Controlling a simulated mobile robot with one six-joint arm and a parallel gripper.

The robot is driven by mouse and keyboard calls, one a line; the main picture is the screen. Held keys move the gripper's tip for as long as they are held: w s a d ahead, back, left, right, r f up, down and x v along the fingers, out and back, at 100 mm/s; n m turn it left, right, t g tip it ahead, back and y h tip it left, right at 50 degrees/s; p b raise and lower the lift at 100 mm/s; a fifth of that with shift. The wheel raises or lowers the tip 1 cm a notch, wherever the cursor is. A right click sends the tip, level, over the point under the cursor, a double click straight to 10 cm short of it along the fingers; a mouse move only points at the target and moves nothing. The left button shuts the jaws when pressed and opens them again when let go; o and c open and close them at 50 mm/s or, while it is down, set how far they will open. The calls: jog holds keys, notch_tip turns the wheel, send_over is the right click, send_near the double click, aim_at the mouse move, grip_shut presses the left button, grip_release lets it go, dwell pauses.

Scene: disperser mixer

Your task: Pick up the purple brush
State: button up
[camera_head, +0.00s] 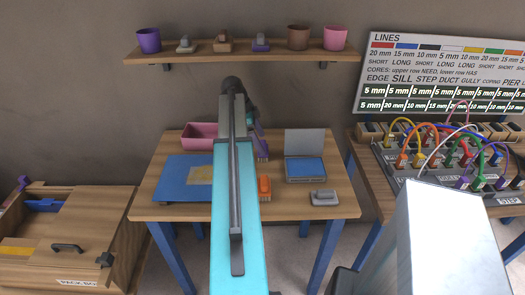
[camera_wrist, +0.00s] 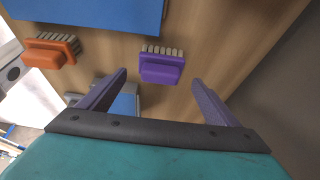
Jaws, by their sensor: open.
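The purple brush (camera_wrist: 161,67) lies on the wooden table in the wrist view, with its pale bristles toward the top of the picture. It also shows in the head view, just right of my arm (camera_head: 261,151), partly hidden there. My gripper (camera_wrist: 159,76) is open, with its two purple fingers spread. The brush shows between and slightly beyond the fingertips, with nothing held. I cannot tell how high the fingers are above the table.
An orange brush (camera_wrist: 50,50) lies to the left in the wrist view. A blue mat (camera_head: 180,178), a pink bin (camera_head: 200,136), a blue pad in an open box (camera_head: 305,169) and a grey brush (camera_head: 324,198) are on the table. A shelf (camera_head: 285,50) hangs behind.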

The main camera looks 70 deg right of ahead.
aim_at(263, 144)
jog(key=shift+p+x, duration=0.4)
jog(key=shift+x, duration=1.15)
jog(key=c, duration=1.2)
jog(key=shift+r, duration=0.2)
jog(key=shift+r+b, duration=0.7)
jog(key=shift+r, duration=0.55)
jog(key=shift+w+a+r, duration=0.1)
jog(key=shift+r, duration=0.2)
jog(key=w+a+b, duration=0.1)
jog(key=w+a, duration=0.2)
jog(key=a, duration=0.1)
jog(key=w+a+r+b, duration=0.1)
jog(key=w+a, duration=0.2)
jog(key=a, duration=0.1)
jog(key=w+a+b, duration=0.2)
jog(key=w+a, duration=0.1)
jog(key=a, duration=0.1)
jog(key=shift+w+a+r, duration=0.2)
jog(key=shift+w+r, duration=0.1)
